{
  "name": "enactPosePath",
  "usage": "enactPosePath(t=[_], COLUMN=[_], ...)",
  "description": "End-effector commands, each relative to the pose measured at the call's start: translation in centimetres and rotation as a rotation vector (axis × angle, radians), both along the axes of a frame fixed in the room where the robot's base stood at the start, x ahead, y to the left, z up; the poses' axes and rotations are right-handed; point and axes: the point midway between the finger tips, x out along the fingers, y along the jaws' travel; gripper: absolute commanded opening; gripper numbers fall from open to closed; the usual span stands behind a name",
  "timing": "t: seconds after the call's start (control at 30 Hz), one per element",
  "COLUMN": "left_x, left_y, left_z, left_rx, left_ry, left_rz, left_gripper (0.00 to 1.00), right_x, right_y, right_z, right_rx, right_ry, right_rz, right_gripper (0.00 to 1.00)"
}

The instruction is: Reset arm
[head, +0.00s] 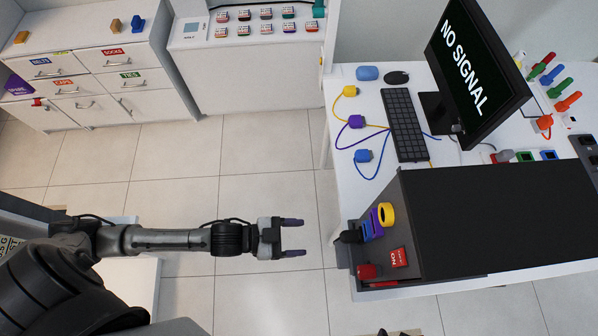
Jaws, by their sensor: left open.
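My left arm comes in from the left, stretched out level over the tiled floor. My left gripper (300,238) is at its end, with two dark purplish fingers spread apart and nothing between them. It points right, toward the desk, and stays apart from the dark box (480,220) at the desk's front. My right gripper cannot be made out.
A white desk (352,190) at right carries a monitor (477,70), keyboard (404,125) and coloured cables. White drawers (95,75) stand at back left. Open floor (250,150) surrounds my left gripper.

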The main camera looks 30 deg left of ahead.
Motion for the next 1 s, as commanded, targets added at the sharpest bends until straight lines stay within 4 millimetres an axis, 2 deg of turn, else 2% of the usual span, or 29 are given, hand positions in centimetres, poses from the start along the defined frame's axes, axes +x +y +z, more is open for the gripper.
enactPosePath(t=[0.33,0.47,0.6,0.7,0.83,1.0], left_x=[0.0,0.0,-0.4,-0.6,0.4,1.2], left_y=[0.0,0.6,2.4,4.4,7.8,10.6], left_z=[-0.1,-1.8,-5.1,-6.5,-6.2,-3.9], left_rx=[0.013,0.117,0.351,0.545,0.756,0.891], left_ry=[-0.007,0.034,0.13,0.201,0.271,0.39], left_rz=[-0.002,0.012,0.04,0.069,0.158,0.314], left_gripper=[0.64,0.64,0.64,0.64,0.64,0.64], right_x=[0.0,0.0,0.0,0.0,0.0,0.0], right_y=[0.1,0.1,0.0,-0.1,-0.2,-0.2], right_z=[0.0,0.0,0.0,0.0,0.0,0.0], right_rx=[0.002,0.002,0.0,-0.004,-0.008,-0.008], right_ry=[0.0,0.0,0.0,-0.001,0.0,0.0], right_rz=[-0.001,-0.001,0.0,0.002,0.006,0.005], right_gripper=[0.57,0.57,0.57,0.57,0.57,0.57])
